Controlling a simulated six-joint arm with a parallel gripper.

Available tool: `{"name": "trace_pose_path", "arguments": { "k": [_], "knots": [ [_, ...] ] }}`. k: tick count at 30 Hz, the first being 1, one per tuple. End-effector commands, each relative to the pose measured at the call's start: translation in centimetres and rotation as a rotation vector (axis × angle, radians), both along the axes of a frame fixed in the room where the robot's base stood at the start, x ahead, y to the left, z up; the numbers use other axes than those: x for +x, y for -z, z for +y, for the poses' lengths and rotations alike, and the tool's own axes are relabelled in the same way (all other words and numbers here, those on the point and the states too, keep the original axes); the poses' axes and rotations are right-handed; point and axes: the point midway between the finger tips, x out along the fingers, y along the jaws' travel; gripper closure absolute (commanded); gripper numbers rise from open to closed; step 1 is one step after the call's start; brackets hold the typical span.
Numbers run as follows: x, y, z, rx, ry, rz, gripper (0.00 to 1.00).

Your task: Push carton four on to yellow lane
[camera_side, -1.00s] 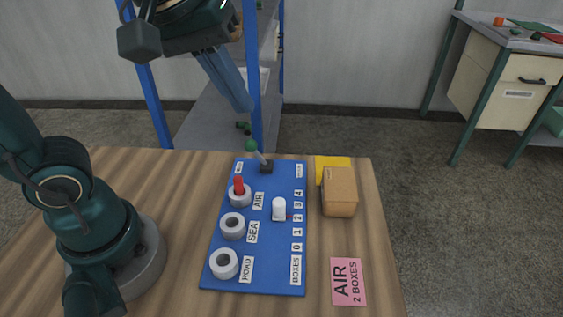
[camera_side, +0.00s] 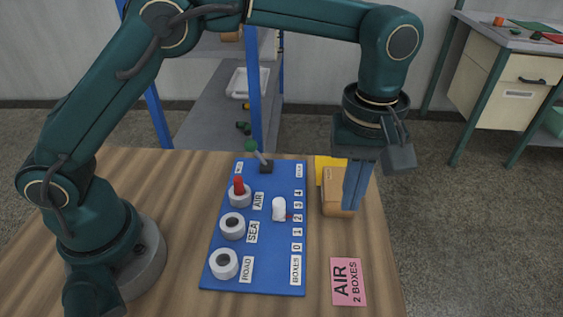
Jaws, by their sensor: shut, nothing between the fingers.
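A brown carton (camera_side: 331,196) sits on the right side of the wooden table, just right of the blue board. My gripper partly covers its right part, and I cannot read a number on it. A yellow patch (camera_side: 323,168) lies flat at the carton's far end and is partly hidden behind it. My gripper (camera_side: 351,208) points down in front of the carton in this view, with its fingers shut and empty. I cannot tell whether the fingers touch the carton.
The blue board (camera_side: 225,277) holds a red peg (camera_side: 239,186) in the AIR ring, empty SEA and ROAD rings, a white slider (camera_side: 279,208) near 2, and a green-knobbed lever (camera_side: 250,146). A pink card (camera_side: 348,282) reads "AIR 2 BOXES". The table's right edge is close to the carton.

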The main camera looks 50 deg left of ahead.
Motion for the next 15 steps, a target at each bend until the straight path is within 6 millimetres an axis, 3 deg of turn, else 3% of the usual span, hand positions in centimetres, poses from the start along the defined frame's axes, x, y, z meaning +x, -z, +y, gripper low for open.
{"name": "trace_pose_path", "arguments": {
  "k": [5, 15],
  "knots": [
    [-0.1, 2.5, 0.1, 0.002, 0.000, 0.004, 1.00],
    [-0.1, 9.5, 0.1, 0.001, 0.000, 0.003, 1.00]
  ]
}}
